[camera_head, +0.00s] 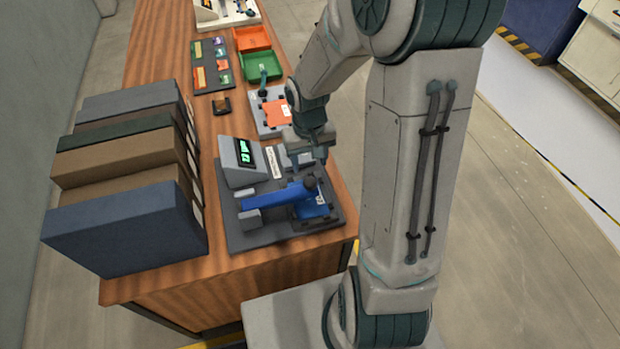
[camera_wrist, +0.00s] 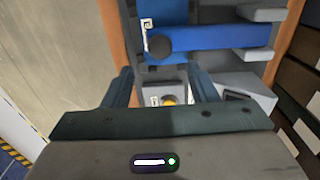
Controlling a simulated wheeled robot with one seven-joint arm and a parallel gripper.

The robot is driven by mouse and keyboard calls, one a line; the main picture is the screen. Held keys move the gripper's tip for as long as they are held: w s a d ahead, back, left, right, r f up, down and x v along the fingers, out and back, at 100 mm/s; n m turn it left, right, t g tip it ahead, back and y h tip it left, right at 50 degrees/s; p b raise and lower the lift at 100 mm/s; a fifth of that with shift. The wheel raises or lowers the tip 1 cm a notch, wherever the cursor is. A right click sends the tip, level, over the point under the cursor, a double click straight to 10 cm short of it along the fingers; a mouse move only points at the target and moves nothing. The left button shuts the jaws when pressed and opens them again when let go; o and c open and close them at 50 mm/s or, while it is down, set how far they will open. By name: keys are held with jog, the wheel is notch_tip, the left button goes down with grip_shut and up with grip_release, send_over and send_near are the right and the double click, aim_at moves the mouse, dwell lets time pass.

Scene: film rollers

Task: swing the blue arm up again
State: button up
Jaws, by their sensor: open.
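The blue arm (camera_head: 275,196) lies roughly level across the dark grey base plate (camera_head: 258,236) near the front of the wooden table. A dark round knob (camera_head: 310,181) stands at its right end. In the wrist view the blue arm (camera_wrist: 222,37) runs across the top, with the knob (camera_wrist: 158,46) at its left end. My gripper (camera_head: 318,158) is above the back right of the plate, behind the knob. In the wrist view its open, empty fingers (camera_wrist: 165,88) point toward the arm and are apart from the knob.
A grey display box (camera_head: 243,162) with green digits stands behind the blue arm. Large file boxes (camera_head: 125,220) fill the table's left side. Orange (camera_head: 252,38) and green (camera_head: 262,65) trays and an orange plate fixture (camera_head: 277,112) stand farther back.

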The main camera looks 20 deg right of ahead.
aim_at(310, 180)
notch_tip(310, 180, down, 9)
jog(key=shift+r, duration=0.1)
dwell(0.3)
grip_shut()
